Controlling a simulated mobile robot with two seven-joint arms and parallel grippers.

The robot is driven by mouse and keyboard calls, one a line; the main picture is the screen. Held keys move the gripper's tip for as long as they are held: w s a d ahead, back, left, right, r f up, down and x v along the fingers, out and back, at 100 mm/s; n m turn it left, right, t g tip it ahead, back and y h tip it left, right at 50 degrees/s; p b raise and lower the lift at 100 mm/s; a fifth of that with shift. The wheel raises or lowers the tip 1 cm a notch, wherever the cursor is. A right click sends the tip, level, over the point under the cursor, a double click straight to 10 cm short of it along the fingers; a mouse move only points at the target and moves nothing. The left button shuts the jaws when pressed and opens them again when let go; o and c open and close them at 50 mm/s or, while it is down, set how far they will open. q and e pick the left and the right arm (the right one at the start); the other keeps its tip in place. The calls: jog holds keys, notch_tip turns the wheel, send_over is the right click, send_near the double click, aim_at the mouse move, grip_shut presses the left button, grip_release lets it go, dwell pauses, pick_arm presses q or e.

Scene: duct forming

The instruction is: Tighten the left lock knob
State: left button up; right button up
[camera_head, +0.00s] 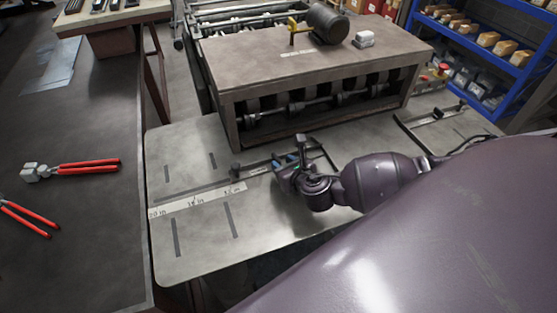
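A metal machine table (195,240) with an inch scale strip (196,201) fills the middle of the view. A dark bar-shaped gauge (258,165) lies across it, in front of the roller housing. A small dark knob-like block (235,171) stands at the bar's left end; I cannot tell for certain that it is the left lock knob. My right gripper (285,168) is over the bar, right of that block and apart from it. Its fingers are small and dark, so their opening and any contact are unclear. My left gripper is out of view.
The roller housing (245,68) stands behind, with a dark motor (327,23) on top. A dark bench (85,230) on the left holds red-handled pliers (90,166) and another red-handled tool (28,220). Blue shelves (470,45) with bins stand at back right. The table's front left is clear.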

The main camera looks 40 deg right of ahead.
aim_at(278, 160)
jog(key=shift+x, duration=1.55)
jog(key=shift+c, duration=0.3)
jog(key=c, duration=0.5)
jog(key=shift+a+m+h, duration=0.15)
jog(key=shift+m+h, duration=0.85)
jog(key=shift+h, duration=0.1)
jog(key=shift+c, duration=0.2)
jog(key=o, duration=0.6)
jog(key=v, duration=1.1)
jog(key=shift+w+r, duration=0.1)
jog(key=shift+r, duration=0.05)
